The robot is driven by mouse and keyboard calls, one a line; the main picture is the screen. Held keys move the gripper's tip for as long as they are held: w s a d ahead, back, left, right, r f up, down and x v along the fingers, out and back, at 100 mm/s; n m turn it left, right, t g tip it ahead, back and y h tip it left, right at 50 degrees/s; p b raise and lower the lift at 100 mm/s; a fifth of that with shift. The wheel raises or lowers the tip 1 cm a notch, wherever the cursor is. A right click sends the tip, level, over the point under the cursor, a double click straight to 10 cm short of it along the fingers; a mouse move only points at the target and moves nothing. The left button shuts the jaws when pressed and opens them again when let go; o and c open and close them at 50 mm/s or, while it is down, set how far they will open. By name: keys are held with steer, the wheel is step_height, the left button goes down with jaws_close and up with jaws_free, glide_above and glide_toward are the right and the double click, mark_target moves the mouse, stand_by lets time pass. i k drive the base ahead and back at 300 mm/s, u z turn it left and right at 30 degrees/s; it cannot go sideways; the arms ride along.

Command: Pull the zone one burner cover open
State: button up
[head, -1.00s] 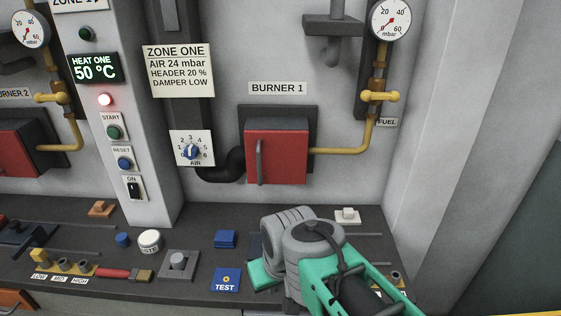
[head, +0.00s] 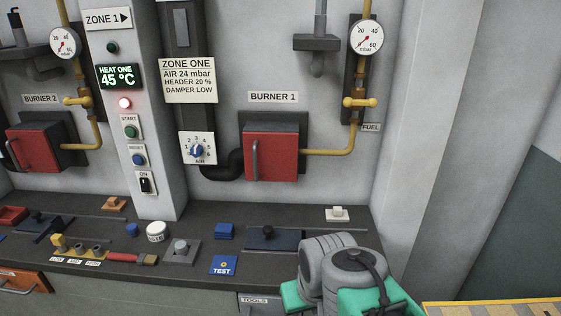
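The zone one burner cover (head: 276,156) is a red square box front under the BURNER 1 label (head: 273,97) in the head view. It looks shut against its dark housing. A grey vertical bar handle (head: 255,160) is on its left side. My grey and green arm shows at the bottom right, below and to the right of the cover and apart from it. The fingertips of my gripper are not in view.
A yellow fuel pipe (head: 330,152) with a valve (head: 360,102) runs right of the cover. A black elbow pipe and the AIR dial (head: 197,149) are to its left.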

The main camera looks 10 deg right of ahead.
mark_target(268, 156)
steer(key=z, duration=1.85)
steer(key=k, duration=1.25)
steer(key=u, duration=1.8)
steer(key=i, duration=1.65)
